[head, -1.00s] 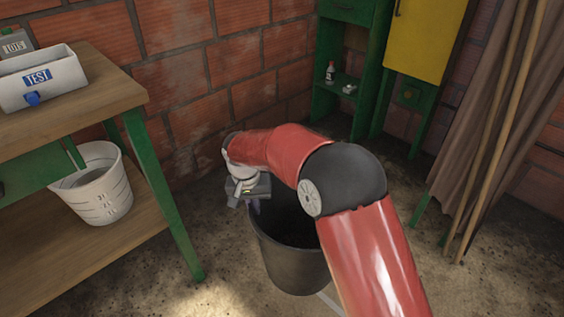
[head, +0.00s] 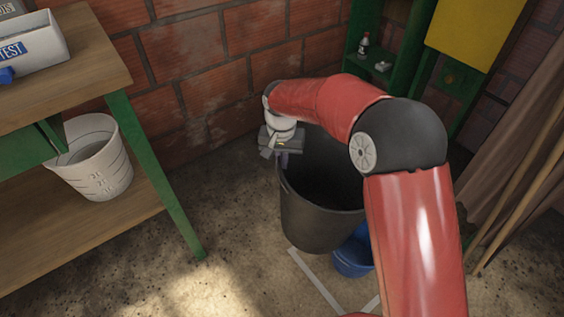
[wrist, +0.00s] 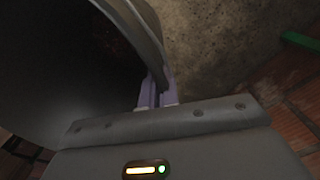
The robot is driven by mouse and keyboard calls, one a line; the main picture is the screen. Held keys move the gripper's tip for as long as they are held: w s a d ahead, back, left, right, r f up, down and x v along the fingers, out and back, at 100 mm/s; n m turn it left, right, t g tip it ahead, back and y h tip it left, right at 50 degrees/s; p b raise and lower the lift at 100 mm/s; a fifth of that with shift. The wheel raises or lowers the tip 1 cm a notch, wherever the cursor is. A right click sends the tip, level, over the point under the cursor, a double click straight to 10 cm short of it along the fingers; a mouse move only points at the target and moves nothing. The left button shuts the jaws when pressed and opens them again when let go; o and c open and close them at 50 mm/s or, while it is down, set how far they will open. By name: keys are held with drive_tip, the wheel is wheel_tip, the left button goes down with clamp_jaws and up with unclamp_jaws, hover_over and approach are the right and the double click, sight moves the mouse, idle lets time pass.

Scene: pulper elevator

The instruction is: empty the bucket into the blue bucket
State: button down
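A large dark bucket (head: 318,220) is in the middle of the head view, partly behind my arm. My gripper (head: 283,158) is at its left rim. In the wrist view, the fingers (wrist: 157,94) are closed on either side of the bucket's wall (wrist: 149,40). The dark interior shows some reddish contents, hard to make out. The blue bucket (head: 353,258) is on the floor at the dark bucket's lower right, partly hidden by it and by my arm. I cannot tell how far the dark bucket is off the floor.
A wooden workbench (head: 75,75) with green legs stands at left, with a white bucket (head: 95,165) on its lower shelf. A green cabinet (head: 400,60) and a brown curtain with poles are at right. White tape (head: 315,280) marks the floor in front. Brick walls close the back.

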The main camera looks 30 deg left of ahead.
drive_tip(key=shift+w+d+r+g+y, duration=0.6)
drive_tip(key=shift+d+r+y, duration=1.45)
drive_tip(key=shift+r, duration=1.3)
drive_tip(key=shift+w+d+r+g+y, duration=0.55)
drive_tip(key=shift+d+r+y, duration=1.5)
drive_tip(key=shift+r, duration=1.25)
drive_tip(key=w+d+f+g+y+b, duration=0.1)
drive_tip(key=d+f+y+b, duration=0.3)
drive_tip(key=d, duration=0.6)
drive_tip(key=w+d+f+g+y+b, duration=0.1)
drive_tip(key=w+d+f+y+b, duration=0.3)
drive_tip(key=d, duration=0.6)
drive_tip(key=w+d+f+g+y+b, duration=0.1)
drive_tip(key=w+d+f+y+b, duration=0.2)
drive_tip(key=d+f+y+b, duration=0.3)
drive_tip(key=shift+d+f+b, duration=0.45)
drive_tip(key=shift+d+b, duration=1.05)
drive_tip(key=shift+d, duration=1)
drive_tip(key=shift+w+g, duration=0.1)
drive_tip(key=shift+g, duration=0.15)
